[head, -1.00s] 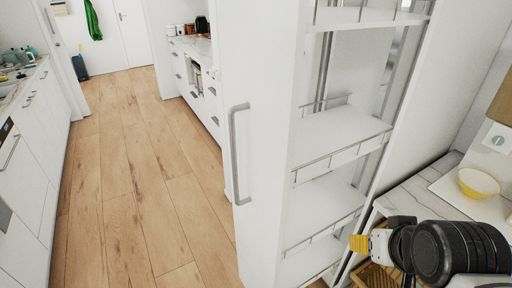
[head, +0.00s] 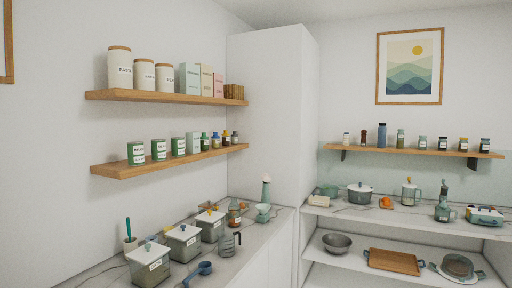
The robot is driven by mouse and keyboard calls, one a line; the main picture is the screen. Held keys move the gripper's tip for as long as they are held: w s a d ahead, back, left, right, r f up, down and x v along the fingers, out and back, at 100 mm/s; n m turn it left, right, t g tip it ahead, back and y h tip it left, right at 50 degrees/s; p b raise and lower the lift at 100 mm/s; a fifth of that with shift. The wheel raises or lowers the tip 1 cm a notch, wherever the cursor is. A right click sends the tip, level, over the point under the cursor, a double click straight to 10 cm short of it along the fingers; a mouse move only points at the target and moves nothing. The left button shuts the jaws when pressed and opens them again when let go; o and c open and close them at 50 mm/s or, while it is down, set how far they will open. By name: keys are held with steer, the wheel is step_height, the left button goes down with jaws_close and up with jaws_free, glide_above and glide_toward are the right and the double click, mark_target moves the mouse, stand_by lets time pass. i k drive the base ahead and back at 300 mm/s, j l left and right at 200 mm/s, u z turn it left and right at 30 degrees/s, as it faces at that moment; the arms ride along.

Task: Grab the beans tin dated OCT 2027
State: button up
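Several green tins with white labels stand upright in a row on the lower wooden shelf (head: 128,170) at left. The nearest tin (head: 136,154), a second tin (head: 158,150) and a third tin (head: 179,147) are clear of each other. Their label print is too small to read, so I cannot tell which holds beans or which is dated OCT 2027. My gripper is not in view.
The upper shelf (head: 150,97) holds canisters (head: 120,68) and boxes. The counter below carries lidded pots (head: 184,242), a blue scoop (head: 198,272) and a glass jug (head: 229,243). A tall white cabinet (head: 265,120) fills the corner. Shelves with jars and pots line the right wall.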

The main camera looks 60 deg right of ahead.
mark_target(178, 143)
steer(key=z, duration=1.4)
